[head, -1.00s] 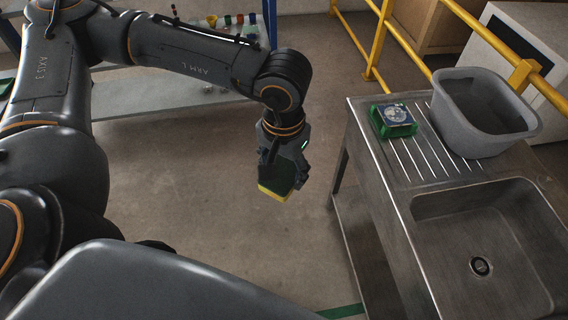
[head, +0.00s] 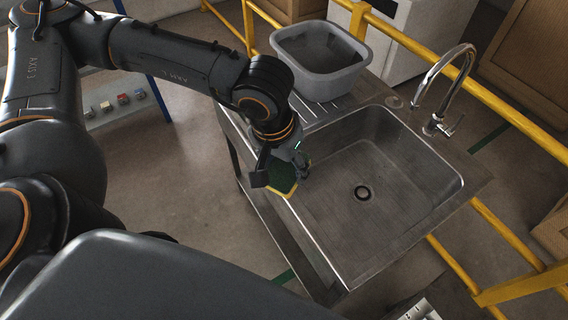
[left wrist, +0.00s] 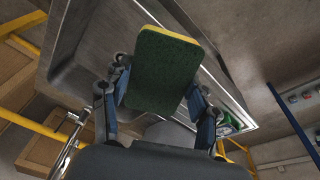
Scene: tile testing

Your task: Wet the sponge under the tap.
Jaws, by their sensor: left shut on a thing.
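My left gripper (head: 282,172) is shut on the sponge (head: 280,178), which is green with a yellow layer. In the head view it hangs over the near left edge of the steel sink (head: 340,240). In the left wrist view the sponge (left wrist: 165,72) sits between the two fingers of the left gripper (left wrist: 160,95). The chrome tap (head: 455,85) stands at the far right of the sink, well apart from the sponge. No water shows from its spout. My right gripper is not in view.
A grey tub (head: 322,85) stands on the drainboard (head: 312,110) behind my left gripper. Yellow rails (head: 420,55) run behind the sink. A green item (left wrist: 228,122) shows on the drainboard in the left wrist view. The space above the basin is free.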

